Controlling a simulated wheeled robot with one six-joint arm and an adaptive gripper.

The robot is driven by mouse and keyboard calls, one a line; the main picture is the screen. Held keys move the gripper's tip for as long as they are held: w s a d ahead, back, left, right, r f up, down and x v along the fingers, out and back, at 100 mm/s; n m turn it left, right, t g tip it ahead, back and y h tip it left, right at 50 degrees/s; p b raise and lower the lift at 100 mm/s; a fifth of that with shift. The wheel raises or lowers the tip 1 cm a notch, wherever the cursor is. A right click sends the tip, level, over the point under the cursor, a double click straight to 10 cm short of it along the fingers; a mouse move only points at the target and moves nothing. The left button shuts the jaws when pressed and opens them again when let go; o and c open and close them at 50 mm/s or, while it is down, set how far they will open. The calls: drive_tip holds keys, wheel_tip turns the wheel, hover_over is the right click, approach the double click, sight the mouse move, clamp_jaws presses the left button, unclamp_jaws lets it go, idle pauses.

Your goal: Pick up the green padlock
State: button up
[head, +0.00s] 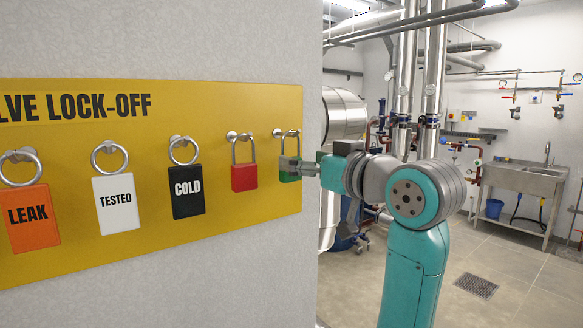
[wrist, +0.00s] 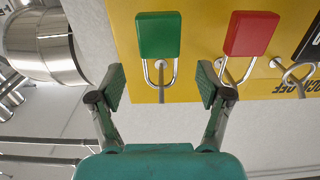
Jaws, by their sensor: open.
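The green padlock (head: 289,178) hangs by its shackle from a peg at the right end of the yellow board. In the wrist view, which is upside down, its green body (wrist: 159,36) and silver shackle show clearly. My gripper (wrist: 161,84) is open, with one finger to each side of the shackle and peg in that view. The fingers look apart from the padlock, and nothing is held. In the head view, my gripper (head: 293,165) reaches in from the right and hides part of the padlock.
The red padlock (head: 244,177) hangs just left of the green one; in the wrist view it (wrist: 251,33) is close to one finger. Black, white and orange tags hang farther left on the yellow board (head: 150,235). The wall ends just right of the board.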

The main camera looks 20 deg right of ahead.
drive_tip(key=x, duration=0.5)
drive_tip(key=shift+f, duration=0.15)
drive_tip(key=c, duration=1.3)
drive_tip(key=shift+r, duration=0.8)
wheel_tip(320, 180, up, 2)
drive_tip(key=shift+r, duration=0.1)
drive_tip(key=v, duration=1.8)
